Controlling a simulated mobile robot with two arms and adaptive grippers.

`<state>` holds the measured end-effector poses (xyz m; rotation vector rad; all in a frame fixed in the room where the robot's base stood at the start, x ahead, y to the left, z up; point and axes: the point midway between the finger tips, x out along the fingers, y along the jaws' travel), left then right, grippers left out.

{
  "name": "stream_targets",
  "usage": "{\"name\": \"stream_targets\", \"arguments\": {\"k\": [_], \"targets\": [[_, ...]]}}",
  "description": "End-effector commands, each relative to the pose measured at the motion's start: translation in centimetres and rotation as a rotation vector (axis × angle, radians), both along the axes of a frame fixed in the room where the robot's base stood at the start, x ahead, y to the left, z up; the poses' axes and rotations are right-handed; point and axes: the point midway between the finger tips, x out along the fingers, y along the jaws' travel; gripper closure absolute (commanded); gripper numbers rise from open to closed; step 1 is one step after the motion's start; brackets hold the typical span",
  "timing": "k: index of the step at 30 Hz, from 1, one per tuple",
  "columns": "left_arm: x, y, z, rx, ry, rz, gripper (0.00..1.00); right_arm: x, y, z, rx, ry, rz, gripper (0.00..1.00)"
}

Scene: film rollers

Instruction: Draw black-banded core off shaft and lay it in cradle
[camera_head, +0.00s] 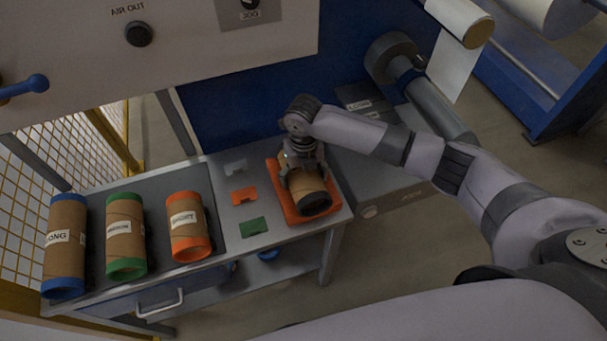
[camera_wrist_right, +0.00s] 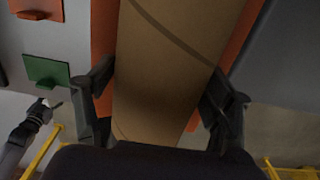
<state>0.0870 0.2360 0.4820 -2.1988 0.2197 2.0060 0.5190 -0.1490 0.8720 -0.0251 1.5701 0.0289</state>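The black-banded core (camera_head: 309,188), a brown tube with a black end ring, lies on the orange cradle (camera_head: 286,204) at the right end of the grey table. My right gripper (camera_head: 301,171) is over it from behind. In the right wrist view, the core (camera_wrist_right: 165,75) runs between the two fingers of my right gripper (camera_wrist_right: 163,85), one finger along each side. The fingertips are close to its sides; I cannot tell whether they press on it. A grey arm with a small gripper (camera_wrist_right: 48,106) at the lower left appears to be my left one, too small to judge.
Green, orange and grey plates lie beside the cradle. A bare grey shaft (camera_head: 437,108) projects from a machine at upper right. A white panel hangs above.

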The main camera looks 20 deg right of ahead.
Motion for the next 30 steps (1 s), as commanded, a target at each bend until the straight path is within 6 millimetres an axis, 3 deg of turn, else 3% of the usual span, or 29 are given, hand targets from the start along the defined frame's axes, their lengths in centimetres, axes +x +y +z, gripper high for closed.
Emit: {"name": "stream_targets", "arguments": {"k": [6,17,23,30], "targets": [[0.0,0.0,0.0,0.0,0.0,-0.001,0.49,0.0,0.0,0.0,0.0,0.0,0.0,0.07],[-0.2,0.0,0.0,0.0,0.001,0.0,0.49,0.0,0.0,0.2,0.0,0.0,0.0,0.07],[-0.1,0.0,0.0,-0.001,0.0,0.0,0.49,0.1,0.0,3.0,0.0,-0.003,0.001,0.07],[0.0,-0.1,0.0,-0.001,0.0,0.0,0.49,0.1,0.0,8.2,0.001,-0.004,0.001,0.07]]}}
